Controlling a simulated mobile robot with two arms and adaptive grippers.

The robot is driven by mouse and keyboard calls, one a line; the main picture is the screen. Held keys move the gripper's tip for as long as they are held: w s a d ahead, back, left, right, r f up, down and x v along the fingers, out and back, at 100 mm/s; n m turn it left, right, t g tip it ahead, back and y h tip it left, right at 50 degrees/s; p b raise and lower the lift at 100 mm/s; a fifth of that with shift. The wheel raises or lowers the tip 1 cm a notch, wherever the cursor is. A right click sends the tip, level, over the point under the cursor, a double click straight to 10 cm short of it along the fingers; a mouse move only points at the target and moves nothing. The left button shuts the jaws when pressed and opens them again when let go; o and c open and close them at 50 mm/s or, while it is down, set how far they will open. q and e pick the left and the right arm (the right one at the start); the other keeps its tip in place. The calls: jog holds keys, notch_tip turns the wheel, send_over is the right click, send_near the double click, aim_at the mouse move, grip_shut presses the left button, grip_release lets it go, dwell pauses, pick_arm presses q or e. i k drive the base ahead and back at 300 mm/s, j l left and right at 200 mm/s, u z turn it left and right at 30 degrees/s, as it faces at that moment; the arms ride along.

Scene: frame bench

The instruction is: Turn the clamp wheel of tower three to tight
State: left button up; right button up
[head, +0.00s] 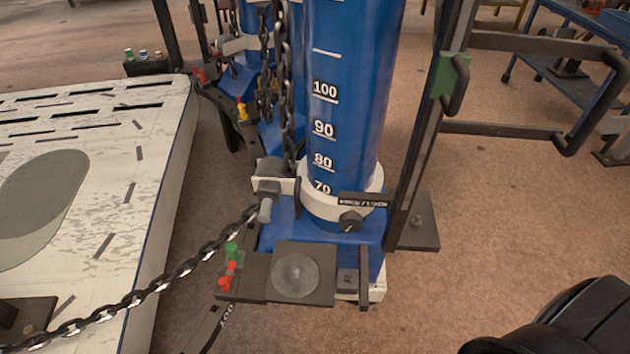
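The nearest tower (345,70) is a blue column with a white number scale; 70 to 100 can be read. I cannot tell from its markings whether it is tower three. A white collar (318,205) rings its foot. A small black round knob with a pale mark (350,222), which looks like the clamp wheel, sits on the front of the collar below a dark label plate (362,203). The label's lettering is too small to read. No gripper fingers show; a black rounded part at the lower right seems to be of my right arm.
A chain (150,287) runs from the tower's foot to the lower left over a worn white platform (160,130). A dark upright post (425,140) with a green block (450,77) stands right of the tower. A blue cart (560,65) is at upper right.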

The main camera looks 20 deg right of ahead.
aim_at(350, 222)
jog(key=z, duration=1)
